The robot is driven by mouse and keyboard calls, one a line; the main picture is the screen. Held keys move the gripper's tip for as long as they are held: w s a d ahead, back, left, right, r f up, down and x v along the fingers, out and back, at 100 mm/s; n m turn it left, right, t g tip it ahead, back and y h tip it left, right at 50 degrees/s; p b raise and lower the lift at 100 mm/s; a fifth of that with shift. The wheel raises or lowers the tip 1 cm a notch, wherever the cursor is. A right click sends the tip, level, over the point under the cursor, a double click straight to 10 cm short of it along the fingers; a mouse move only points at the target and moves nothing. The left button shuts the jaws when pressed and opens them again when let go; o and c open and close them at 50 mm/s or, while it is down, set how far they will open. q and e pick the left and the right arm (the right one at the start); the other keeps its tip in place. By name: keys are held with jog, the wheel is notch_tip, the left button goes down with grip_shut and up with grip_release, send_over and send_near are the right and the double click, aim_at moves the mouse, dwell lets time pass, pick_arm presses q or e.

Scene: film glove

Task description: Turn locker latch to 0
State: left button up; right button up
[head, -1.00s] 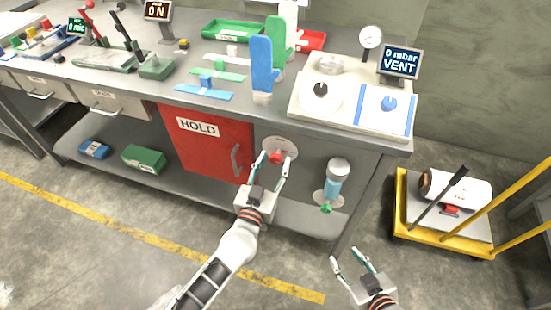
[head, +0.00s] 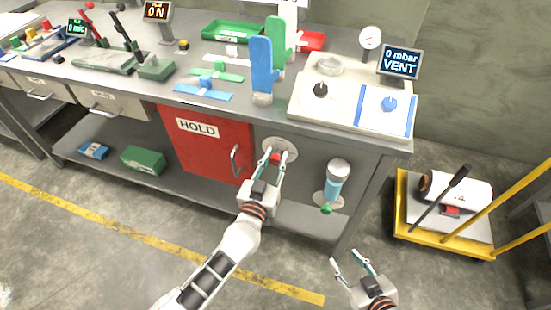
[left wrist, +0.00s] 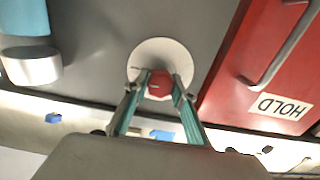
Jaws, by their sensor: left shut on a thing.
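The locker latch is a red knob (head: 275,158) on a round pale plate (head: 280,143), set in the grey bench front just right of the red HOLD locker door (head: 210,140). My left gripper (head: 280,160) is shut on the red knob. In the left wrist view, the red knob (left wrist: 159,84) sits between the two fingertips in front of its plate (left wrist: 160,55). The fingers hide part of the knob, and I cannot read any marks on the plate. My right gripper (head: 346,257) is open and empty, low over the floor at right.
A door handle (head: 235,160) stands out left of the latch. A blue canister (head: 333,183) with a green knob is mounted to its right. A yellow cart (head: 445,235) stands right of the bench. The floor in front is clear.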

pick_arm(q)
jog(key=n+p, duration=0.1)
jog(key=n, duration=0.3)
jog(key=n+p, duration=0.1)
jog(key=n, duration=0.3)
jog(key=shift+a+n, duration=0.1)
jog(key=shift+n, duration=0.2)
jog(key=n, duration=0.4)
jog(key=shift+f+n, duration=0.15)
jog(key=shift+n, duration=0.15)
jog(key=shift+a+n+b, duration=0.1)
jog(key=shift+n+b, duration=0.25)
jog(key=shift+n, duration=1.85)
jog(key=o, duration=1.1)
